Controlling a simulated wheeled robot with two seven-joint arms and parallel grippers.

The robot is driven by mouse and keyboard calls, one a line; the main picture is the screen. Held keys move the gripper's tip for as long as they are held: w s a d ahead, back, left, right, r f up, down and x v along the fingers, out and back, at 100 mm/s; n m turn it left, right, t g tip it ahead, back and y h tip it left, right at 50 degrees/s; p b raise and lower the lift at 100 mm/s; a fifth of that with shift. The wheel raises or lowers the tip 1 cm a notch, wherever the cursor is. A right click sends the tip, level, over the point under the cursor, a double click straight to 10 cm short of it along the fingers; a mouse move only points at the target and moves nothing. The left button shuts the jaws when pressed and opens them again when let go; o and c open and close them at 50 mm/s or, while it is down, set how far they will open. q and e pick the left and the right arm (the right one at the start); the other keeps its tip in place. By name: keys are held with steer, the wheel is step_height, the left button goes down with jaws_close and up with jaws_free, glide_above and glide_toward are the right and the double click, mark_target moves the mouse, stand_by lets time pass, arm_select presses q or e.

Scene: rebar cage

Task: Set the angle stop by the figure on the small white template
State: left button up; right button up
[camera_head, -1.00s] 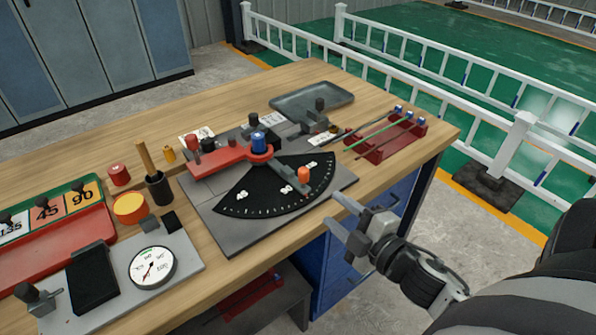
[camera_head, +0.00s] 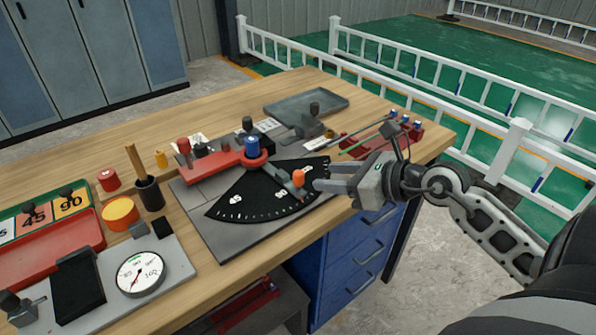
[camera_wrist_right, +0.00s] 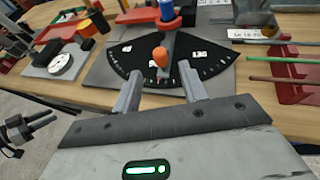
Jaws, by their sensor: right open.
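The angle stop is a grey arm with an orange knob (camera_head: 298,178) over a black dial plate (camera_head: 250,203) with white tick marks and white number labels. A blue knob (camera_head: 251,146) stands at its pivot, on a red arm (camera_head: 215,163). My right gripper (camera_head: 317,177) is open and empty, just right of the orange knob. In the right wrist view the knob (camera_wrist_right: 160,58) shows ahead, between and beyond the fingertips (camera_wrist_right: 160,78). White cards lie behind the dial, one of them here (camera_head: 267,125); I cannot tell which is the template. A dark gripper, apparently my left (camera_wrist_right: 28,128), shows at the wrist view's left edge.
A dial gauge (camera_head: 140,273), a red tray with number tiles (camera_head: 50,255), and a cup with a wooden handle (camera_head: 149,193) stand left. Blue drawers (camera_head: 350,255) are below.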

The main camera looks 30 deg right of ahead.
mark_target(303, 175)
arm_select(q)
steer(key=shift+s+a+p, duration=0.1)
steer(key=shift+p, duration=0.3)
arm_select(e)
steer(key=x, duration=0.9)
steer(key=shift+a, duration=0.1)
